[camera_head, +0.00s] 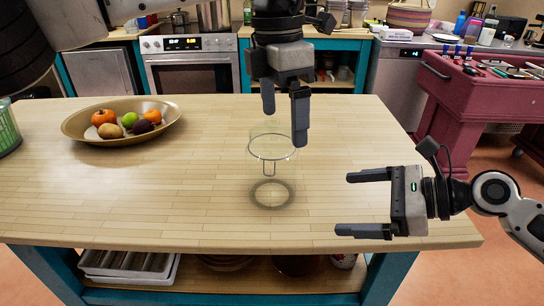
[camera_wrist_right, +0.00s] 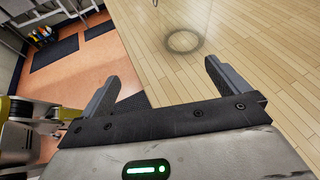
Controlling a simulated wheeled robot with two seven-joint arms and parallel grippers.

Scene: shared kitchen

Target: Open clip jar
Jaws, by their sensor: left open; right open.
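The clip jar (camera_head: 272,158) is clear glass, with a thin metal ring and a small wire clip hanging below it on the near side. Its glass walls barely show, so I cannot tell whether its lid is shut. A round grey shadow (camera_head: 272,193) lies on the wood just in front; it also shows in the right wrist view (camera_wrist_right: 184,41). My left gripper (camera_head: 284,128) points down, open, with its fingertips at or just above the jar's rim; contact is unclear. My right gripper (camera_head: 344,203) is open and empty, pointing left, to the right of the jar and apart from it.
The wooden island top (camera_head: 200,215) is clear around the jar.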

